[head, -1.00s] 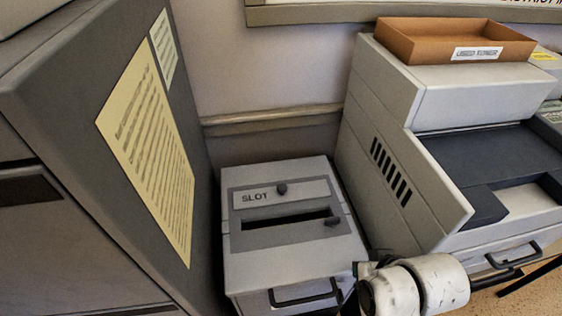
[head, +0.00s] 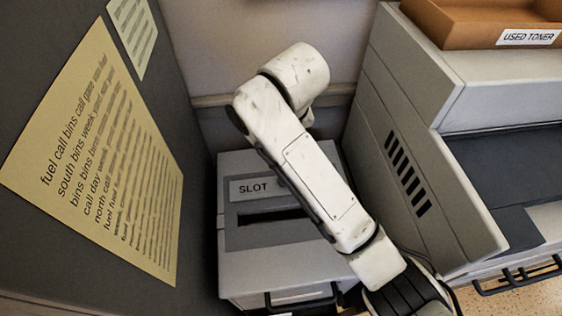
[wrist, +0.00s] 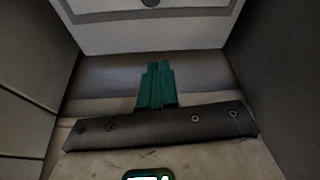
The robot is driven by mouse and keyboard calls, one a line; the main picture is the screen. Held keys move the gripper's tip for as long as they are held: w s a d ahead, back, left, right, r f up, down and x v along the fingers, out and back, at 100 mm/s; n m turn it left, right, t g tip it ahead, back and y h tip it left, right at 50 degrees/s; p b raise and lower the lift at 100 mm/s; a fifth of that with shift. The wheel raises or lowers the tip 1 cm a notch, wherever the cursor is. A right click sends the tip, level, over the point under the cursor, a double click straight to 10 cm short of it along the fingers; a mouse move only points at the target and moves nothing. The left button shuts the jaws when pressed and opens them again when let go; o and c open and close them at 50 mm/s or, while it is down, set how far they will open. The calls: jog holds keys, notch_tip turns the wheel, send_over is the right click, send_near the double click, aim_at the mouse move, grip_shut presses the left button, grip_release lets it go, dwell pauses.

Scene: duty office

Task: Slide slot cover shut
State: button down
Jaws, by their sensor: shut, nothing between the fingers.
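The slot box (head: 275,272) is grey and stands between a dark cabinet and a printer. The slot cover (head: 249,188), a light plate marked SLOT, lies above the dark slot opening (head: 262,217), much of which is uncovered. My arm crosses the right part of the plate and opening and hides the cover's knob. In the head view my gripper is hidden behind the arm. In the wrist view my gripper (wrist: 157,70) has green fingers, shut and empty. A light panel with a dark round knob (wrist: 150,3) is at the top edge, apart from the fingers; I cannot tell which part it is.
A dark cabinet (head: 60,50) with a yellow notice (head: 110,165) stands close on the left. A grey printer (head: 410,150) stands close on the right, with a USED TONER tray (head: 480,22) on top. A wall rail (head: 215,101) runs behind the box.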

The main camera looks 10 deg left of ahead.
jog(key=shift+f, duration=0.1)
jog(key=x, duration=0.9)
jog(key=shift+w+a+f, duration=0.1)
jog(key=shift+w+f, duration=0.05)
jog(key=shift+f, duration=0.2)
jog(key=shift+s+d+f+p, duration=0.2)
jog(key=shift+s+d+p, duration=0.15)
jog(key=shift+s, duration=0.55)
jog(key=shift+s+d+f+p, duration=0.2)
jog(key=shift+s+d, duration=0.25)
jog(key=shift+s, duration=0.45)
